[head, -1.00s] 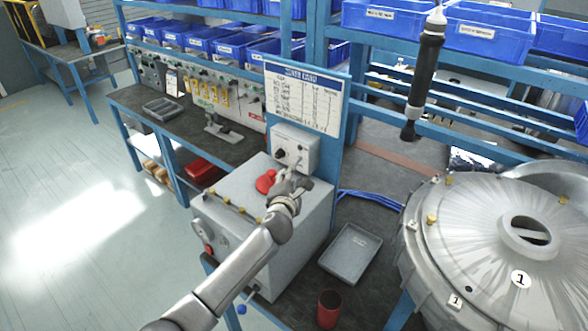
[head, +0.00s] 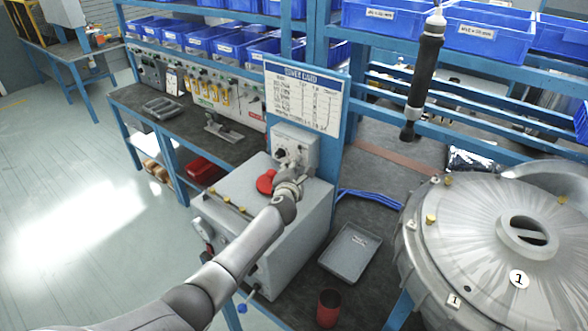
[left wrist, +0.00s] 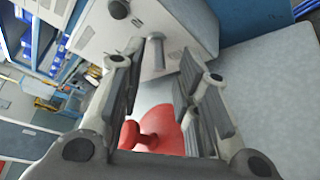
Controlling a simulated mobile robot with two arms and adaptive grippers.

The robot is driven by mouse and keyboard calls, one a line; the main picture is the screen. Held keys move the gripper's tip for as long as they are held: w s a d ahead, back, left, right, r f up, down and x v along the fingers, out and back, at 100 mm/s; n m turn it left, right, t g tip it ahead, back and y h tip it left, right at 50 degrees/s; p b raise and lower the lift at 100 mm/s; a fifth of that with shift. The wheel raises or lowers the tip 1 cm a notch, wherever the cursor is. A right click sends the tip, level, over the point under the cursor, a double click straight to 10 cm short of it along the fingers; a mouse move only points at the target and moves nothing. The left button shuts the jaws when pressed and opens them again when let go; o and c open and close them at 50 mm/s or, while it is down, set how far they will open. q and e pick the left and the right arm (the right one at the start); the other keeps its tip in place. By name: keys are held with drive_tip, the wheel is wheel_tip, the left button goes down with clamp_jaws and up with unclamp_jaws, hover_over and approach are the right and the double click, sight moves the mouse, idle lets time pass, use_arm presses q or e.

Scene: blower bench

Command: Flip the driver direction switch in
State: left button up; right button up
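The grey switch box (head: 305,143) stands on the back of the grey cabinet, below the lever card. In the left wrist view the box (left wrist: 185,25) shows a dark round knob (left wrist: 118,9) and a grey cylindrical lever (left wrist: 156,52). My left gripper (head: 291,168) is in front of the box. In the wrist view my left gripper (left wrist: 162,70) is open, with the lever between or just beyond its fingertips; I see no clear contact. A black and silver driver (head: 425,75) hangs upright at the upper right. My right gripper is not in view.
A red handle (head: 266,181) sits on the cabinet (head: 300,220) close beside my gripper; it also shows below the fingers in the wrist view (left wrist: 160,132). A grey tray (head: 350,252), red cup (head: 328,308) and large round metal housing (head: 480,240) are to the right.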

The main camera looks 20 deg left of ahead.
use_arm(q)
clamp_jaws()
drive_tip(key=shift+r+g, duration=0.2)
drive_tip(key=shift+g, duration=0.2)
idle(0.9)
drive_tip(key=shift+d+r+m+g, duration=0.1)
drive_tip(key=shift+r+m+g, duration=0.3)
drive_tip(key=shift+g, duration=0.5)
drive_tip(key=shift+d+r+m+g, duration=0.1)
drive_tip(key=shift+r+m+g, duration=0.3)
drive_tip(key=shift+g, duration=0.5)
drive_tip(key=shift+w+r+m+g+y+b, duration=0.15)
drive_tip(key=shift+r+m+g+y, duration=0.15)
drive_tip(key=shift+g, duration=0.35)
drive_tip(key=shift+w+r+m+g+y+b, duration=0.15)
drive_tip(key=shift+r+m+g+y, duration=0.1)
drive_tip(key=shift+g, duration=0.4)
drive_tip(key=shift+s, duration=0.1)
